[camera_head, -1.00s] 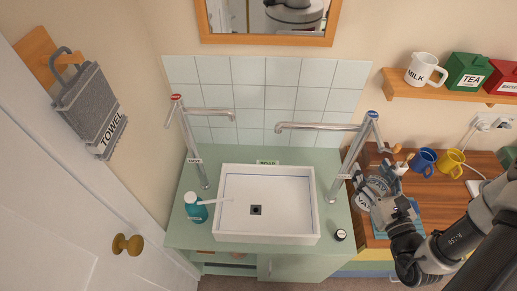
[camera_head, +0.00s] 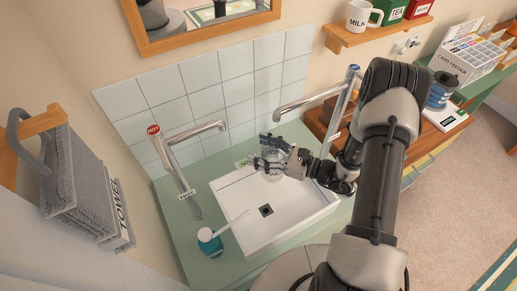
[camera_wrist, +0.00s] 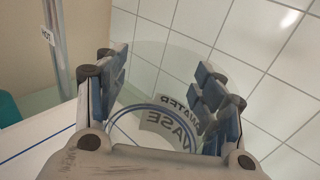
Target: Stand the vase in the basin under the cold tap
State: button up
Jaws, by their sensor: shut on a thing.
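The vase (camera_head: 273,168) is clear glass with a "WATER VASE" label. It also shows in the wrist view (camera_wrist: 176,124) between the fingers. My gripper (camera_head: 272,153) is shut on it, with the fingers on either side; they show again in the wrist view (camera_wrist: 165,90). The vase is over the back part of the white basin (camera_head: 300,222); its base is partly hidden, and I cannot tell if it touches the basin. The cold tap (camera_head: 342,100) is at the right, blue-topped, its spout end just behind and above my gripper in the picture.
The hot tap (camera_head: 170,160), with a red HOT cap, stands left of the basin. A teal soap bottle (camera_head: 210,243) stands at the front left, its white nozzle reaching over the rim. The tiled wall (camera_head: 215,90) is close behind. The basin's front middle, around the drain, is clear.

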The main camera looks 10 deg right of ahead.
jog(key=shift+f, duration=0.1)
notch_tip(320, 180, down, 9)
jog(key=b, duration=0.7)
jog(key=shift+a+f, duration=0.1)
jog(key=shift+f, duration=0.3)
dwell(1.1)
jog(key=o, duration=0.8)
jog(key=shift+o, duration=0.2)
jog(key=v, duration=1.2)
